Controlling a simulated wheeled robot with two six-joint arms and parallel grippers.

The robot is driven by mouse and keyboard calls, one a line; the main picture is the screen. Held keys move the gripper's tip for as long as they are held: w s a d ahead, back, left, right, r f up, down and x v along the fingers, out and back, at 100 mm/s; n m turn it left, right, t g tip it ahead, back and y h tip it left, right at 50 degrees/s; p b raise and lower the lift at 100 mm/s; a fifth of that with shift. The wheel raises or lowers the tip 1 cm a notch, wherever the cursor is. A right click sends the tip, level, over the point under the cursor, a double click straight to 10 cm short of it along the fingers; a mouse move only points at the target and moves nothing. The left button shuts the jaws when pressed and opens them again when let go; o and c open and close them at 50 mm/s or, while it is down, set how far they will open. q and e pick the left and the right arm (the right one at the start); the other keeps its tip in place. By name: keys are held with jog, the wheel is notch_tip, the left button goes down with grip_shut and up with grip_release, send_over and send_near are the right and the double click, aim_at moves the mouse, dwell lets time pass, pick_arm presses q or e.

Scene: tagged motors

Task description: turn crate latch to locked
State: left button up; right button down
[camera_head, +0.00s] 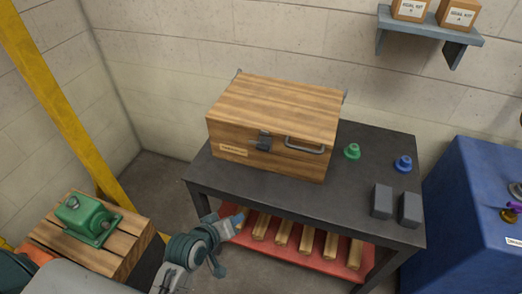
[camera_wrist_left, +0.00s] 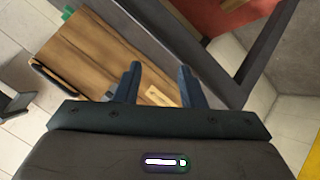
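The wooden crate (camera_head: 270,110) stands shut on the dark table (camera_head: 360,170). Its dark metal latch (camera_head: 263,140) is on the front face, between a pale label (camera_head: 233,150) and a grey handle (camera_head: 304,145). The latch is too small to tell how it is turned. My left gripper (camera_head: 234,218) is low in front of the table's front edge, below and left of the latch and apart from it. In the left wrist view the left gripper (camera_wrist_left: 158,78) is open and empty, with the crate (camera_wrist_left: 100,45) beyond its fingers. My right gripper is not in view.
A green knob (camera_head: 352,151), a blue knob (camera_head: 403,163) and two grey blocks (camera_head: 382,202) stand right of the crate. A red lower shelf (camera_head: 290,248) holds several wooden bars. A green motor (camera_head: 88,218) sits on a wooden stand at left. A blue cabinet (camera_head: 480,190) is at right.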

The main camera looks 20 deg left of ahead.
pick_arm(q)
jog(key=w+d+r+n+t, duration=0.2)
jog(key=w+r+n+t, duration=0.15)
jog(key=w+n, duration=0.4)
jog(key=n+t+y, duration=0.2)
jog(key=n+t, duration=0.2)
send_near(262, 150)
jog(key=w+p, duration=0.2)
jog(key=w, duration=0.7)
jog(key=shift+w+r, duration=0.1)
jog(key=shift+w, duration=0.2)
grip_shut()
